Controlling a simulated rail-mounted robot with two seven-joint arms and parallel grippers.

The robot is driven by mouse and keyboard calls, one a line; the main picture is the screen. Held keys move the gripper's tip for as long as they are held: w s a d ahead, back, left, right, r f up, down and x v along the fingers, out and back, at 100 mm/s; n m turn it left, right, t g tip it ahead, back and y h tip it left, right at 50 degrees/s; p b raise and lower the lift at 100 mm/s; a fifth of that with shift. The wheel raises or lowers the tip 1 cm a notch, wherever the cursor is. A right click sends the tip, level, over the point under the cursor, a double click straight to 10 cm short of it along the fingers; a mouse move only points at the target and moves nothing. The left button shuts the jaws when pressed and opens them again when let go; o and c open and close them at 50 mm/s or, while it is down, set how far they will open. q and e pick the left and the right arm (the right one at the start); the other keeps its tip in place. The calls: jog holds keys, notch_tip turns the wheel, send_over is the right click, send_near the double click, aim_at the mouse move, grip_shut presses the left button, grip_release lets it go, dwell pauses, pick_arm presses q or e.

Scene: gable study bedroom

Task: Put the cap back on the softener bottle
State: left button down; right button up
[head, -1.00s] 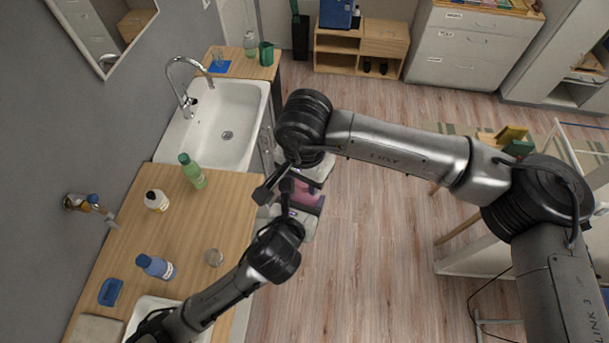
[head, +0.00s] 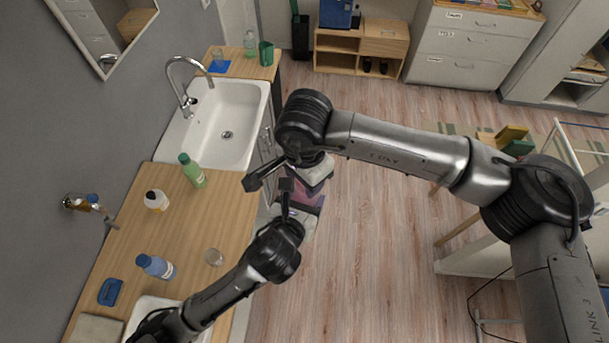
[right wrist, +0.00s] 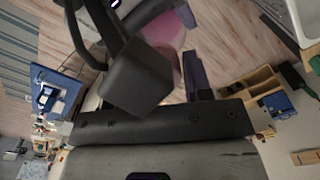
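A pink bottle (head: 311,199), which I take as the softener bottle, is held off the counter, past its front edge and above the floor. My left gripper (head: 292,208) is at it and seems shut on it; the arms hide much of the grip. The pink also shows in the right wrist view (right wrist: 168,58), beyond the dark finger parts. My right gripper (head: 268,183) is close above the bottle, its fingers apart. It looks open and empty. I cannot make out the cap, and the bottle's top is hidden.
A blue dish (head: 110,292) lies near the wall. The white sink (head: 225,110) is behind. The two grippers are very close together.

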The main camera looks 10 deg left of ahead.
jog(key=o, duration=0.3)
jog(key=shift+r, duration=2.3)
jog(key=shift+c, duration=0.5)
jog(key=shift+r+n, duration=1.7)
